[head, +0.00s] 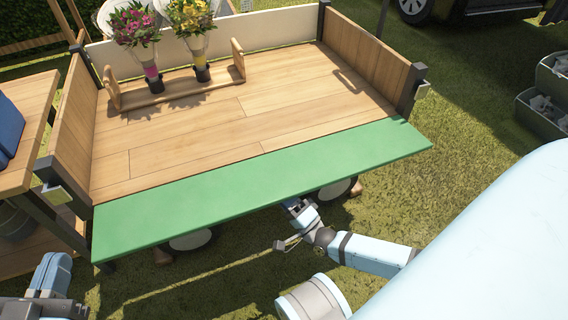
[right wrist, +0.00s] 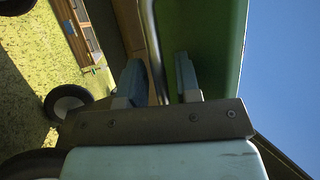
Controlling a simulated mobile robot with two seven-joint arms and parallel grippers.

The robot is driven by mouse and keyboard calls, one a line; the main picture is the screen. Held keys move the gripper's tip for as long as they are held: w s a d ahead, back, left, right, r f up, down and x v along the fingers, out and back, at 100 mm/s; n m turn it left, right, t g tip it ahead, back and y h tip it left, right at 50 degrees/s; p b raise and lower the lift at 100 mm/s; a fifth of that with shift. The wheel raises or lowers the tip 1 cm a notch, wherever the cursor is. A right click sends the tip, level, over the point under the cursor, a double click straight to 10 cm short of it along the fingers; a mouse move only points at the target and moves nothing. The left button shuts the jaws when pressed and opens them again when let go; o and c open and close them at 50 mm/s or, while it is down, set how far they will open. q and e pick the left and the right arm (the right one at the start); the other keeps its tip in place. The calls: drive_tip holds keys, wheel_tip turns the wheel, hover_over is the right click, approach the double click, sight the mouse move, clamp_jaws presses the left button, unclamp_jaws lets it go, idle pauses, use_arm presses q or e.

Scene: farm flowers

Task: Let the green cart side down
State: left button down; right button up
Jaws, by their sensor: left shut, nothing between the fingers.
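The green cart side (head: 260,185) is swung outward along the near edge of the cart's wooden bed (head: 190,130). It lies roughly flat, and I cannot tell its exact slope. Its green face also shows in the right wrist view (right wrist: 218,50). My right gripper (head: 296,205) is just under the outer edge of the green side, its tips partly hidden. In the right wrist view its fingers (right wrist: 160,85) stand apart, with a grey metal bar (right wrist: 155,45) running between or just behind them. My left gripper (head: 52,275) is shut and empty at lower left, away from the green side.
A wooden rack (head: 178,92) on the bed holds two flower bouquets (head: 135,28) (head: 192,18). Dark corner posts with latches (head: 57,193) (head: 421,90) flank the opening. A wooden table stands at left (head: 25,100). Grey crates (head: 545,115) stand at right. Grass (head: 460,150) lies between.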

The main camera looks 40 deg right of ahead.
use_arm(q)
drive_tip(key=n+p, duration=0.1)
drive_tip(key=s+n+g+p, duration=0.1)
drive_tip(key=shift+s+d+f+y+p, duration=0.2)
drive_tip(key=shift+d+f+y+p, duration=0.1)
drive_tip(key=shift+d+p, duration=0.05)
use_arm(e)
drive_tip(key=v, duration=1.2)
use_arm(q)
drive_tip(key=shift+w+r, duration=0.15)
use_arm(e)
drive_tip(key=shift+s+d, duration=0.1)
